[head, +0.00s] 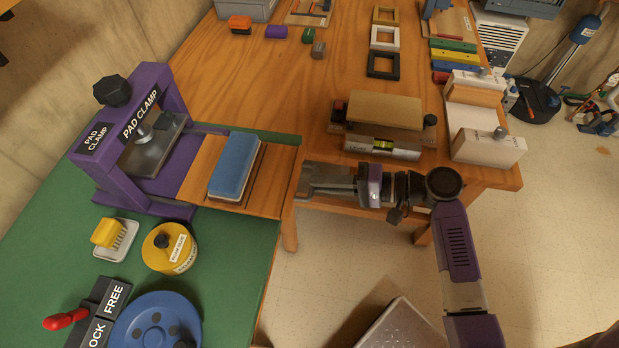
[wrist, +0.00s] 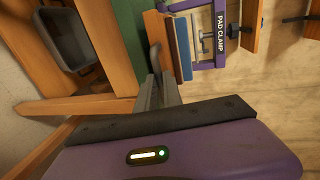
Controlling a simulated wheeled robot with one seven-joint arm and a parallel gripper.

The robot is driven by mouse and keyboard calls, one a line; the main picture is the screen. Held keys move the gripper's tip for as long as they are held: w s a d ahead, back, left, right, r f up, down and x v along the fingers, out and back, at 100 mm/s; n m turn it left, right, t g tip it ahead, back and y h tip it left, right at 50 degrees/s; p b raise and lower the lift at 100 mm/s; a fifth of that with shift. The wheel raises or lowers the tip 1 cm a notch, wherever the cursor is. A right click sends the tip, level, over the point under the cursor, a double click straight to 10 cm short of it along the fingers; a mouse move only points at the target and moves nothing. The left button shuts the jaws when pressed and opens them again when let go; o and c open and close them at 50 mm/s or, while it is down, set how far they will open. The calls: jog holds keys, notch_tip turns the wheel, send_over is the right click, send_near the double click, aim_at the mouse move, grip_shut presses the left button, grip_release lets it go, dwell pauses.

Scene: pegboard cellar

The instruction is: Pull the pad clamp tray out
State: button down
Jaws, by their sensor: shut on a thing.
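The purple pad clamp (head: 165,90) stands on the green bench top at the left; its name also shows in the wrist view (wrist: 220,32). Its wooden tray (head: 280,172) sticks out to the right, past the green top's edge. A blue pad with a pale lower layer (head: 234,165) lies on the tray, clear of the clamp's frame. My gripper (head: 306,182) is at the tray's outer end. In the wrist view its fingers (wrist: 162,92) are shut on the tray's grey handle (wrist: 154,58). In the head view the handle is hardly visible.
A yellow round tin (head: 170,248), a yellow brush in a white dish (head: 128,240) and a blue disc (head: 155,325) stand in front of the clamp. A wooden table (head: 300,80) with a block fixture (head: 385,110) lies behind my gripper.

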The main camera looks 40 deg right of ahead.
jog(key=shift+s+d, duration=0.1)
jog(key=shift+s, duration=0.05)
jog(key=c, duration=1.5)
grip_release()
jog(key=shift+v, duration=3.85)
jog(key=shift+d, duration=0.1)
